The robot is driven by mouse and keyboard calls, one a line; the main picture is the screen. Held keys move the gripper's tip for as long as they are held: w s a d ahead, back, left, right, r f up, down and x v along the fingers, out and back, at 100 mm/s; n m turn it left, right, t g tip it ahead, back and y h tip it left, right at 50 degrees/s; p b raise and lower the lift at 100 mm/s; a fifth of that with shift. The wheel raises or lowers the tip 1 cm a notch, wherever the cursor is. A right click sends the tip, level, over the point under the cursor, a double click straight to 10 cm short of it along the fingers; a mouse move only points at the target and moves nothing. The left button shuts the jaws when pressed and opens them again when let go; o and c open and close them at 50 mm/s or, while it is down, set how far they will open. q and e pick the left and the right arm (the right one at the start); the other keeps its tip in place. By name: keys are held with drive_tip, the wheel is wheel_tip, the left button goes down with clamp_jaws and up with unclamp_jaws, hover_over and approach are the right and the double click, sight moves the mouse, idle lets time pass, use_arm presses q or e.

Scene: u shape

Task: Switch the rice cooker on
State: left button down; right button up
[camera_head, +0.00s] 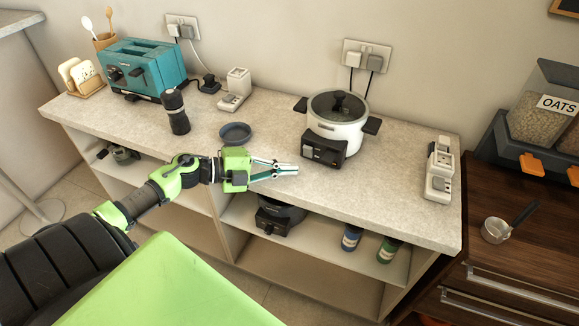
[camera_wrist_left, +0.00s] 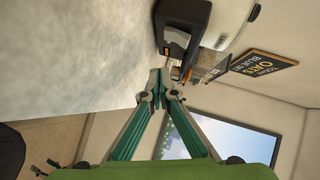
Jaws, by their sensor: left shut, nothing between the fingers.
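The white rice cooker (camera_head: 333,127) with a dark glass lid stands on the counter (camera_head: 385,185), right of its middle. Its black control box (camera_head: 322,151) faces the front edge; the switch position is too small to tell. In the left wrist view the black control box (camera_wrist_left: 178,28) and part of the white body (camera_wrist_left: 228,22) show at the top. My left gripper (camera_head: 297,169) is shut and empty, just in front and left of the control box, apart from it. Its fingertips also show in the left wrist view (camera_wrist_left: 161,82). My right gripper is out of view.
A blue toaster (camera_head: 142,66), a dark grinder (camera_head: 175,111) and a small dark bowl (camera_head: 235,133) stand to the left. A power strip (camera_head: 439,172) lies at the right end, another (camera_head: 234,90) at the back.

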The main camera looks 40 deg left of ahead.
sight(269, 181)
use_arm(q)
drive_tip(key=shift+s+a, duration=0.25)
drive_tip(key=shift+s, duration=0.2)
drive_tip(key=shift+a+f, duration=0.2)
drive_tip(key=shift+a, duration=0.15)
drive_tip(key=shift+s+a+f+b, duration=0.15)
drive_tip(key=shift+s+a+b, duration=0.4)
drive_tip(key=shift+s+a, duration=0.6)
drive_tip(key=v, duration=0.2)
drive_tip(key=shift+s+a, duration=0.1)
drive_tip(key=shift+s, duration=0.35)
drive_tip(key=shift+s+a, duration=0.45)
drive_tip(key=shift+s, duration=0.1)
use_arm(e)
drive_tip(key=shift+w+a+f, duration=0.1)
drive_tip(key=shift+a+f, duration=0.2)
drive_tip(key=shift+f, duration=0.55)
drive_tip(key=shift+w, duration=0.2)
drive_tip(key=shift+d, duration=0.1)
